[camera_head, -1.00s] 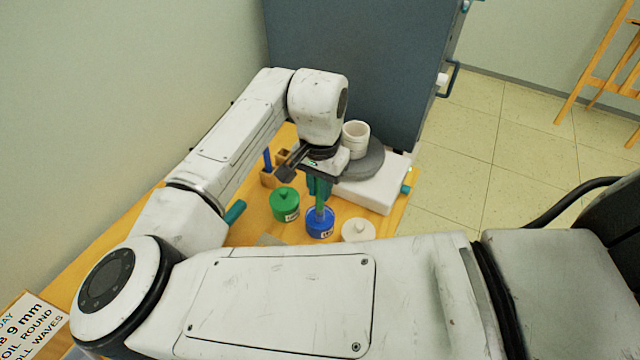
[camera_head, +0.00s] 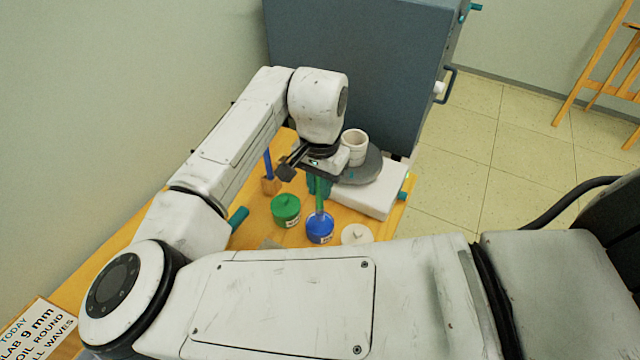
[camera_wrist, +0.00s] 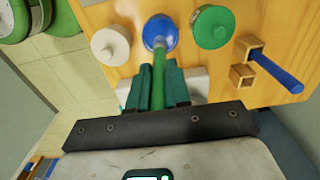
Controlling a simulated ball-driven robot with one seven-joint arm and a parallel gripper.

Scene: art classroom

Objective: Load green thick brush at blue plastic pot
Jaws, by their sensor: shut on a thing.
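My gripper (camera_head: 318,187) has teal fingers and is shut on the green thick brush (camera_head: 320,198). It holds the brush roughly upright with its lower end down at the blue plastic pot (camera_head: 320,229). The wrist view shows the green handle (camera_wrist: 158,92) between the fingers (camera_wrist: 157,88), with its pale lower part reaching the mouth of the blue pot (camera_wrist: 160,24). The bristles are not visible, and I cannot tell how deep they sit. The pot stands on the wooden table, with a label on its side.
A green lidded pot (camera_head: 286,211) stands left of the blue one, and a white lid or pot (camera_head: 357,234) right. A blue-handled brush (camera_head: 268,163) stands in a wooden holder (camera_head: 271,186). A pale cup (camera_head: 355,146) stands on a grey disc (camera_head: 360,168) behind my gripper.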

